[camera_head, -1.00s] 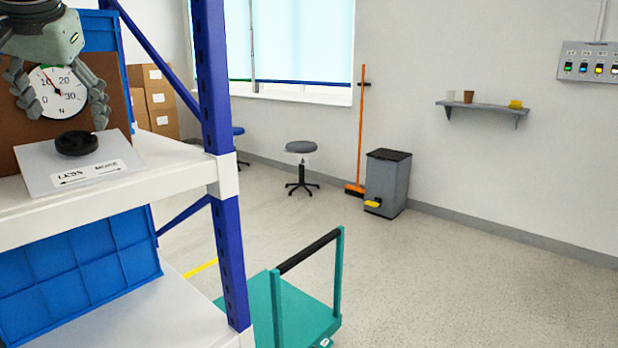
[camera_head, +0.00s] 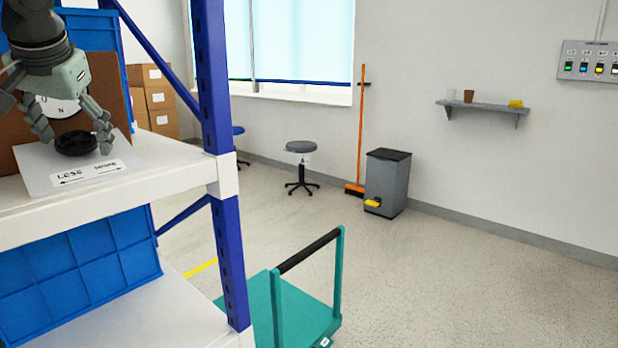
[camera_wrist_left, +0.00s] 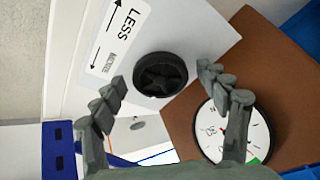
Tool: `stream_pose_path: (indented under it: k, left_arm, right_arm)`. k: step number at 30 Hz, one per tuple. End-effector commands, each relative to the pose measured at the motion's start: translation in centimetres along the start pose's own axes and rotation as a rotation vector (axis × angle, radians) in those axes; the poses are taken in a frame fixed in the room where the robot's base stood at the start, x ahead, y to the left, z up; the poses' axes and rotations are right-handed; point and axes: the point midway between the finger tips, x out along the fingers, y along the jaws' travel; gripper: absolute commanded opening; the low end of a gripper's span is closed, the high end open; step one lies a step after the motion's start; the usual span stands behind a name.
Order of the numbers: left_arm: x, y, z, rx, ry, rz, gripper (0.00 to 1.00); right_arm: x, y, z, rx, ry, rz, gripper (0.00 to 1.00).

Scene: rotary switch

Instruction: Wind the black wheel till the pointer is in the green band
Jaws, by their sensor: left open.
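The black wheel (camera_head: 76,144) lies flat on a white, tilted panel (camera_head: 38,172) on the shelf. In the left wrist view the wheel (camera_wrist_left: 160,74) shows its spokes. My left gripper (camera_head: 74,138) is open above the panel, a finger on either side of the wheel. In the wrist view the gripper (camera_wrist_left: 162,78) is also spread around it; I cannot tell whether it touches. The round white dial (camera_head: 66,106) is mostly hidden behind the gripper. In the wrist view the dial (camera_wrist_left: 232,148) shows a bit of green band (camera_wrist_left: 254,161); a finger covers part, and the pointer is unclear. My right gripper is out of view.
A label (camera_head: 88,174) on the panel reads LESS with an arrow left, and MORE. A brown board (camera_head: 119,101) stands behind the panel. A blue rack post (camera_head: 211,85) rises to the right. A green cart (camera_head: 292,312) stands on the floor.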

Motion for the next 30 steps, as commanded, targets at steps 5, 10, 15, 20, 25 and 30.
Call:
stream_pose_path:
  k: [5,10,15,20,25,30]
  left_arm:
    - [-0.29,-0.15,-0.17,0.176,0.006,0.056,0.75]
    - [-0.30,-0.24,-0.23,0.345,0.006,0.104,0.75]
    - [-0.29,-0.32,-0.26,0.512,0.006,0.153,0.75]
    - [-0.31,-0.34,-0.32,0.670,0.007,0.199,0.75]
    - [-0.28,-0.41,-0.38,0.839,0.006,0.248,0.75]
    - [-0.26,-0.45,-0.44,1.013,0.005,0.296,0.75]
  right_arm:
    - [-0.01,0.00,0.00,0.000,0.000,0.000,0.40]
    - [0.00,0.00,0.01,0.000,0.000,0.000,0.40]
    - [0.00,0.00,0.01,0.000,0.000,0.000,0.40]
    - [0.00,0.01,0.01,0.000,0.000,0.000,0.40]
    - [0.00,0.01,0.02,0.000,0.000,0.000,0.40]
    - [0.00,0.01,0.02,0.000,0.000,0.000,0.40]
